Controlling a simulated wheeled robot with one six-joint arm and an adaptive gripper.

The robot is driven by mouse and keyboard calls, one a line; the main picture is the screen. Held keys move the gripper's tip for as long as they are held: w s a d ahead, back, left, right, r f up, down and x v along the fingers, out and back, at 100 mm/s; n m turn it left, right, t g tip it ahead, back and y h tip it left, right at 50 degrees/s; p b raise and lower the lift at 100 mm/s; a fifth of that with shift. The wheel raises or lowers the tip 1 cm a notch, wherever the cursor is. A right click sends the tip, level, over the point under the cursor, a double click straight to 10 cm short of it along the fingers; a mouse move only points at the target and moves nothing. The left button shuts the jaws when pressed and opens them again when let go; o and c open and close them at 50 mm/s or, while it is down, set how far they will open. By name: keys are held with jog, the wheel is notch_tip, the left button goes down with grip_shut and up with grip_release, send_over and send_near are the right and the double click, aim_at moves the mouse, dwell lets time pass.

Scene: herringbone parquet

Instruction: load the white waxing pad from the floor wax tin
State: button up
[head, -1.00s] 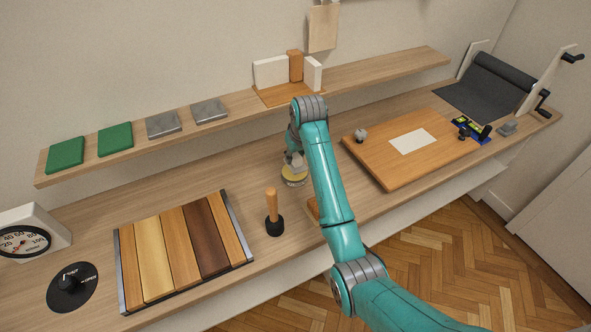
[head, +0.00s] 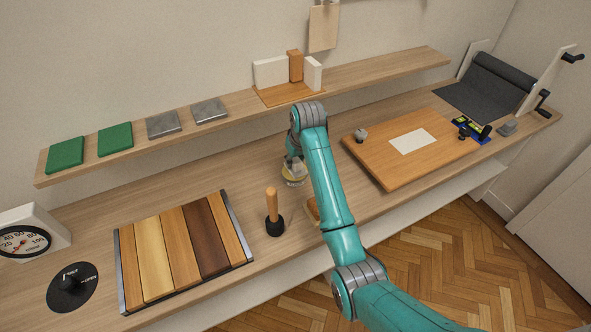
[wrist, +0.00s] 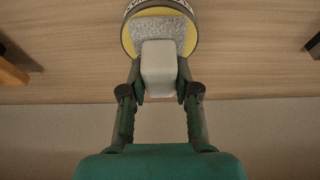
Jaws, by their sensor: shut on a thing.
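The floor wax tin (head: 293,181) stands on the bench under my gripper. In the wrist view its round pale-yellow rim (wrist: 128,40) and dark lettered side show at the top. My gripper (wrist: 160,88) points into the tin and is shut on a white block, the grip of the white waxing pad (wrist: 159,62). The pad's grey-white speckled face part (wrist: 160,28) lies within the tin's rim; whether it touches the wax is hidden. In the head view my gripper (head: 294,160) is partly hidden by my arm.
A wooden-handled tool (head: 272,205) stands left of the tin. A panel of wood strips (head: 185,250) lies further left. A wooden board (head: 385,165) with a white sheet lies right. A shelf (head: 230,125) with green and grey pads runs behind.

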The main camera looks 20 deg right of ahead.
jog(key=shift+f, duration=0.55)
dwell(1.1)
jog(key=shift+r, duration=0.1)
jog(key=shift+r, duration=3.45)
